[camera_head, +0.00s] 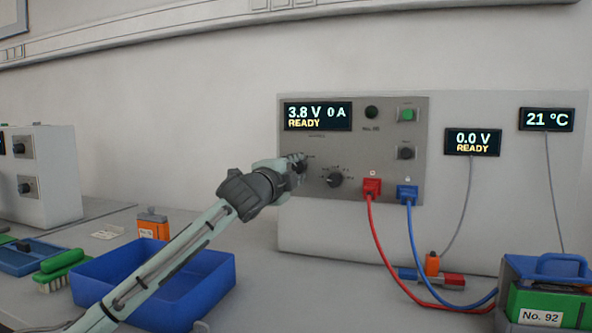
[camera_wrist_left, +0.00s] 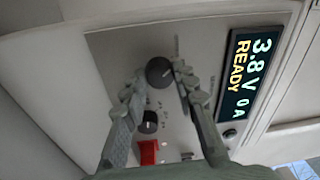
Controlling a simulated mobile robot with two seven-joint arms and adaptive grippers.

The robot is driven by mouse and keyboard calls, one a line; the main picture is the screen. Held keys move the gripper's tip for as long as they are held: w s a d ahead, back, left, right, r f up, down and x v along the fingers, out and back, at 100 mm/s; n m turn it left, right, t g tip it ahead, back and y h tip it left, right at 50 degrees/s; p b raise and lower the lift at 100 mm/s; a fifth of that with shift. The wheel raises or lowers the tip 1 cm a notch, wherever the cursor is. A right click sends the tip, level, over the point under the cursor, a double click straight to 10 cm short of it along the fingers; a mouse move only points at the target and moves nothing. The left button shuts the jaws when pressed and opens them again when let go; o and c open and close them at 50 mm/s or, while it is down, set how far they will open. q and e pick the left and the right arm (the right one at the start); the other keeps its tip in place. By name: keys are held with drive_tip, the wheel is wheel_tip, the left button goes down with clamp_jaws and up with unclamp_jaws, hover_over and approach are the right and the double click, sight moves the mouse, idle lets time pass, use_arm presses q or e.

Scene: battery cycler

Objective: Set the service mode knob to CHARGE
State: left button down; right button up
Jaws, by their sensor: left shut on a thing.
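The battery cycler's grey panel (camera_head: 385,150) stands on the table, its display (camera_head: 318,115) reading 3.8 V, 0 A and READY. My left gripper (camera_head: 297,163) is at the dark round knob under the display. In the left wrist view this knob (camera_wrist_left: 159,72) sits between the two fingertips (camera_wrist_left: 156,80), and the gripper is shut on it. A light mark shows on the knob's face, but its setting and the small labels around it cannot be read. The fingers hide most of the knob in the head view. My right gripper is not in view.
A second knob (camera_head: 335,180) sits just lower right, beside a red plug (camera_head: 371,187) and a blue plug (camera_head: 407,194) with hanging cables. A blue tray (camera_head: 215,295) lies under my left arm. A green battery (camera_head: 550,305) stands at the right.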

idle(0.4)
use_arm(q)
drive_tip(key=c, duration=1.2)
unclamp_jaws()
drive_tip(key=shift+s, duration=0.1)
drive_tip(key=v, duration=1.2)
drive_tip(key=shift+f, duration=0.1)
